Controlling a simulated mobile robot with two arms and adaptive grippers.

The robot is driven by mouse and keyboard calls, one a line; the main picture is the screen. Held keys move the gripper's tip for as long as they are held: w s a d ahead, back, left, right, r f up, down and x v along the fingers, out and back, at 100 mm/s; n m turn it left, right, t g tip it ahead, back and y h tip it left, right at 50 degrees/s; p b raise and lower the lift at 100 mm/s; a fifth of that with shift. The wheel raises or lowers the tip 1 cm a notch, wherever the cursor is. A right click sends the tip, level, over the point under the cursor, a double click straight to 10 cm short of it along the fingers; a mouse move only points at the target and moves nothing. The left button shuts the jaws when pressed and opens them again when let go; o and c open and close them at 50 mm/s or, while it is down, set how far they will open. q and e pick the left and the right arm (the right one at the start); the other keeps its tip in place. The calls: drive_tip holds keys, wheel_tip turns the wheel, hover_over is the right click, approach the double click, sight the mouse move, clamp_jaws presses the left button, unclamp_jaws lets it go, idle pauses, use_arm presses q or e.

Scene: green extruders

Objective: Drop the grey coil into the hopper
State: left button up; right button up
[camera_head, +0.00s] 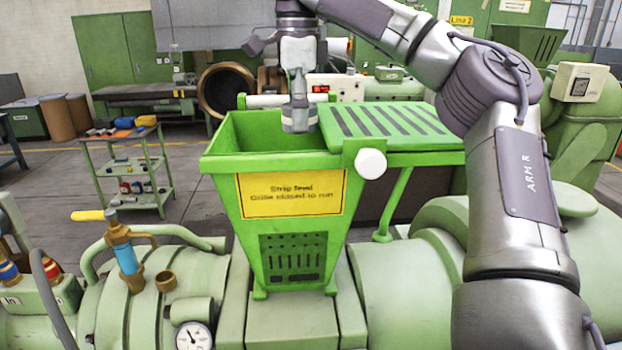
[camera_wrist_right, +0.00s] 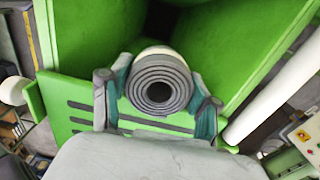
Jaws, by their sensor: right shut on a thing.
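The grey coil (camera_wrist_right: 159,84) is a rolled grey strip, seen end-on in the right wrist view. My right gripper (camera_wrist_right: 158,105) is shut on it, one finger on each side. In the head view my right gripper (camera_head: 299,112) points down over the open left part of the green hopper (camera_head: 222,165), with the coil (camera_head: 299,122) at its tips near rim height. The hopper's dark opening lies beyond the coil in the right wrist view. The slotted green grille (camera_head: 390,120) is off to the right of the opening. My left gripper is not in view.
A white round knob (camera_head: 371,163) sticks out at the hopper's front right, and a white roller (camera_head: 270,100) runs along its back. A valve with a yellow handle (camera_head: 90,215) stands at left. A tool cart (camera_head: 128,165) is farther back.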

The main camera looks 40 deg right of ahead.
drive_tip(key=shift+s+a+r, duration=0.1)
drive_tip(key=shift+s+a, duration=0.05)
drive_tip(key=o, duration=1.1)
drive_tip(key=shift+s+a+r, duration=0.1)
drive_tip(key=shift+s+a, duration=0.05)
drive_tip(key=shift+o, duration=0.9)
drive_tip(key=shift+r, duration=3.65)
